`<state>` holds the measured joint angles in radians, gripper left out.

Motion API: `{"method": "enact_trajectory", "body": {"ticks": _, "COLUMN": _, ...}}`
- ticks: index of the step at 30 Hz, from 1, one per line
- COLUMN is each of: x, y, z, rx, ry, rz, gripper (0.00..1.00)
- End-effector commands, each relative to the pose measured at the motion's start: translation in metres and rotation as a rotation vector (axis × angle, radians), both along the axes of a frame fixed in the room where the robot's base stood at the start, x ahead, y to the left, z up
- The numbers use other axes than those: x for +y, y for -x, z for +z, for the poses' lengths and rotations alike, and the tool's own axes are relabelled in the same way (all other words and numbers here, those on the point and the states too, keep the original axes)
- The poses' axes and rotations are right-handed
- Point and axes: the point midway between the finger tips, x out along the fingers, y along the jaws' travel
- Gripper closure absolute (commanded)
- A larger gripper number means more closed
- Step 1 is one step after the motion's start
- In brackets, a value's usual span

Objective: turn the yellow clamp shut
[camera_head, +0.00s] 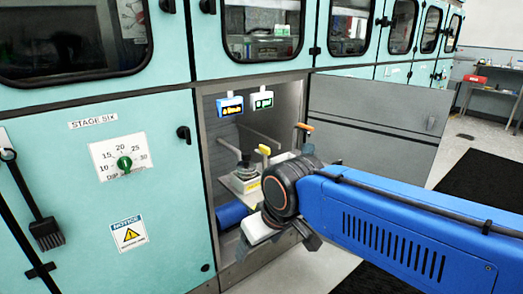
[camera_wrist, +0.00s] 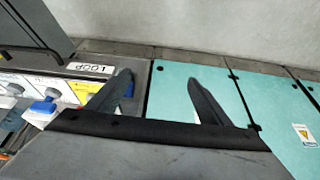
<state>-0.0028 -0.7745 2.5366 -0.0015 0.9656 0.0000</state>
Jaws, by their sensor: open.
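A small yellow handle (camera_head: 264,150), which looks like the yellow clamp, stands up inside the open bay of the teal cabinet in the head view. It is partly crowded by the fittings around it, and I cannot tell how far it is turned. My gripper (camera_wrist: 160,77) is open and empty in the wrist view, its two dark fingers spread over the teal panel edge. In the head view my wrist is in front of the bay, below and right of the yellow handle and apart from it. The yellow handle is not clearly visible in the wrist view.
An orange-topped handle (camera_head: 304,127) stands right of the yellow one. A dark round fitting (camera_head: 246,169) and a blue cylinder (camera_head: 231,215) are on the left. The grey bay door (camera_head: 375,115) hangs open at right. A blue handle (camera_wrist: 44,105) shows in the wrist view.

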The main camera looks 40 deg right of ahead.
Motion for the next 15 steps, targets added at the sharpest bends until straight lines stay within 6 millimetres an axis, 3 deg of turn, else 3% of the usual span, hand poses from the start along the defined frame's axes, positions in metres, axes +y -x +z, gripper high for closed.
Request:
{"method": "enact_trajectory", "body": {"ticks": 5, "x": -0.003, "y": -0.009, "z": 0.012, "rx": 0.011, "ry": -0.01, "rz": -0.036, "gripper": 0.38}}
{"method": "enact_trajectory", "body": {"ticks": 15, "x": -0.032, "y": -0.081, "z": 0.098, "rx": 0.095, "ry": -0.101, "rz": -0.357, "gripper": 0.38}}
